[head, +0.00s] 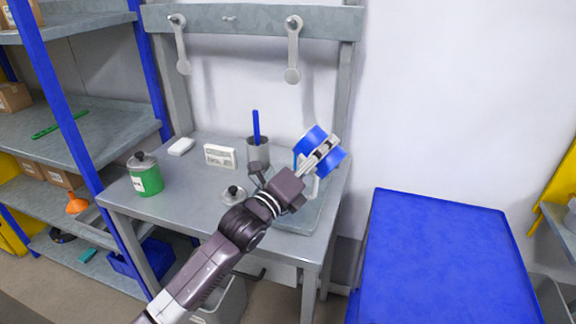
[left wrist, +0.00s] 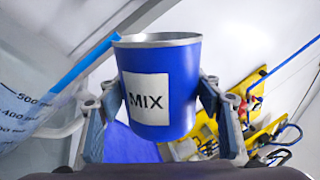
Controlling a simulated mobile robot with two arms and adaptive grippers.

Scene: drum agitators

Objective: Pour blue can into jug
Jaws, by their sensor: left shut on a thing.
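The blue can (left wrist: 178,80) has a white MIX label and an open metal rim. My left gripper (head: 322,153) is shut on the can, one finger on each side, above the right part of the workbench. The can looks tilted in the head view (head: 311,139). A clear jug with blue volume marks (left wrist: 32,105) stands close at the left of the left wrist view. In the head view the jug is largely hidden behind the gripper and can. The can's contents and any stream cannot be seen. My right gripper is not in view.
On the grey workbench (head: 190,205) are a green can (head: 146,180), a loose lid (head: 234,196), a white sign (head: 219,156) and a grey cup (head: 258,155) with a blue stick. Two metal tools hang from the back rail (head: 240,18). A blue surface (head: 435,260) lies at right.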

